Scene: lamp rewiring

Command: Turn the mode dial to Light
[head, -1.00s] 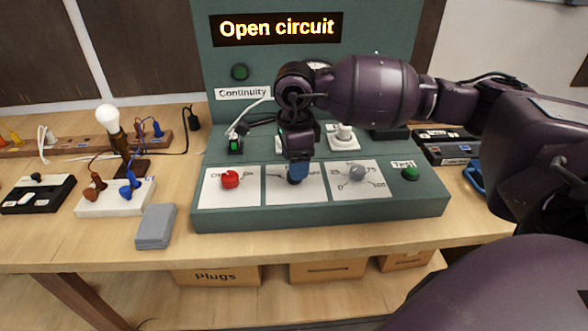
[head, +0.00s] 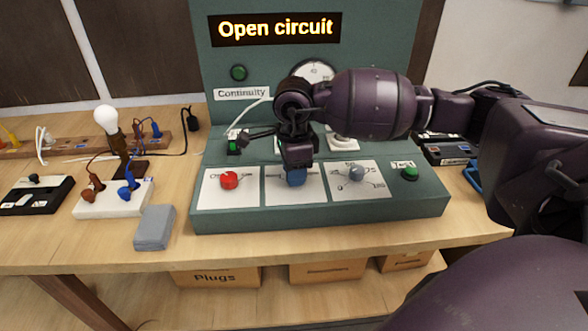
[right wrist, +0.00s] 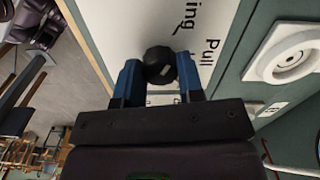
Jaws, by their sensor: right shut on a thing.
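The mode dial is a dark round knob (right wrist: 159,66) on the middle white plate (head: 312,190) of the green test panel. In the right wrist view the knob sits between the two blue fingers of my right gripper (right wrist: 160,76), which is shut on it. Printed words beside it read "Pull" and part of a word ending in "ing"; I cannot read which mode it points to. In the head view my right gripper (head: 296,178) reaches down onto the plate and hides the knob. The display (head: 274,28) reads "Open circuit". My left gripper is out of view.
A red knob (head: 229,181) is left of the middle plate; a grey dial (head: 357,173) and green Test button (head: 409,174) are right. White sockets (head: 342,139) stand behind. A lamp (head: 107,120), white socket block (head: 110,204) and grey block (head: 155,228) are left of the panel.

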